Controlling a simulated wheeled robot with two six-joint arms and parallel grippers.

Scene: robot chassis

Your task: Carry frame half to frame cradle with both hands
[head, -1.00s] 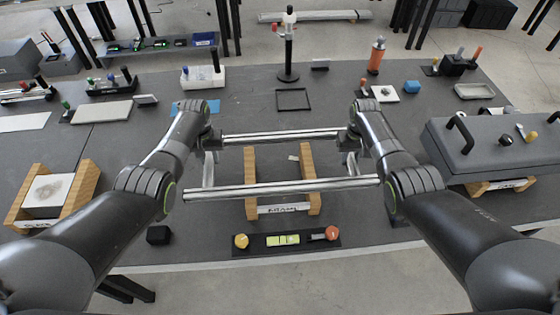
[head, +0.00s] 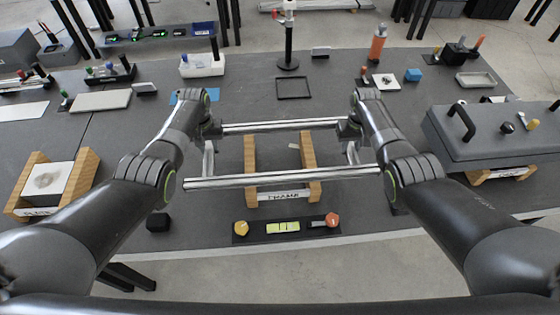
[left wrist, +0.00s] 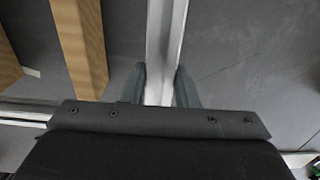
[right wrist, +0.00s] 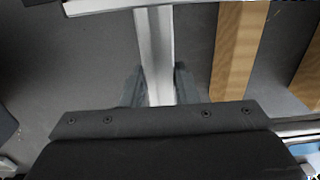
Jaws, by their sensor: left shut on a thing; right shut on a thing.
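The frame half (head: 270,182) is a silvery rectangle of two long bars joined by short side bars. It is held up over the wooden frame cradle (head: 251,160), whose two wooden rails and front label show beneath it in the head view. My left gripper (head: 210,140) is shut on the left side bar, which runs between its fingers (left wrist: 160,85) in the left wrist view. My right gripper (head: 350,140) is shut on the right side bar, seen between its fingers (right wrist: 158,85) in the right wrist view. The frame half looks level; its exact height is unclear.
A black strip (head: 258,238) with a yellow knob, level and orange knob lies in front of the cradle. A wooden cradle with a pale block (head: 50,180) stands left. A large grey case (head: 480,150) stands right. A black post (head: 288,45) stands behind.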

